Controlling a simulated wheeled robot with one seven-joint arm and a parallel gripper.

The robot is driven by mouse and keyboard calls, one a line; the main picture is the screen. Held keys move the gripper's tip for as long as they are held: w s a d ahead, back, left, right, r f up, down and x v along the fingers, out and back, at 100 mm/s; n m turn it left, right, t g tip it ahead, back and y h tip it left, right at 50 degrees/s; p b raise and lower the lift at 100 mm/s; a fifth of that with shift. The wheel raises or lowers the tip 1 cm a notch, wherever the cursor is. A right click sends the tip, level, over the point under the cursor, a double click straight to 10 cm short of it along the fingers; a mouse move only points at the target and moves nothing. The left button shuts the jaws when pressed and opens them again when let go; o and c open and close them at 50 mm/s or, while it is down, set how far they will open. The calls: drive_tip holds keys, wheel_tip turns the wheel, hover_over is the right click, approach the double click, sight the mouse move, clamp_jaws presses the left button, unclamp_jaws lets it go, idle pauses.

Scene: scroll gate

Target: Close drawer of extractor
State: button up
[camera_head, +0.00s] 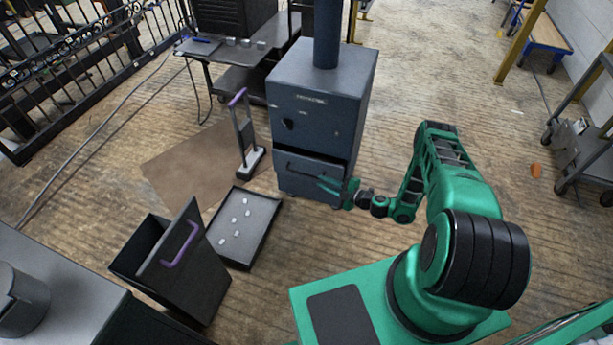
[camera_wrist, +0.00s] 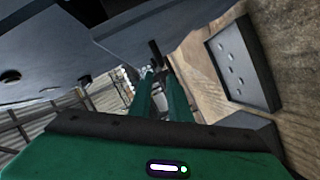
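The extractor (camera_head: 318,112) is a dark blue-grey metal cabinet with a round pipe on top. Its drawer (camera_head: 300,178) is at the bottom front, with a dark handle; a dark band shows along its top edge, and it looks slightly pulled out. My gripper (camera_head: 337,188) is low at the right part of the drawer front, its green fingers pointing left; I cannot tell whether they touch it. In the wrist view my gripper (camera_wrist: 158,75) has its fingers apart with nothing seen between them. Grey metal surfaces, probably the extractor (camera_wrist: 50,45), fill the upper left there.
A black tray (camera_head: 262,250) with several pale pieces lies on the floor; it also shows in the wrist view (camera_wrist: 246,90). A dark bin with a purple handle (camera_head: 181,245) stands left of it. An upright purple-handled tool (camera_head: 243,130) stands beside the extractor.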

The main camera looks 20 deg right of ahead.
sight(306, 174)
drive_tip(key=x, duration=1)
clamp_jaws()
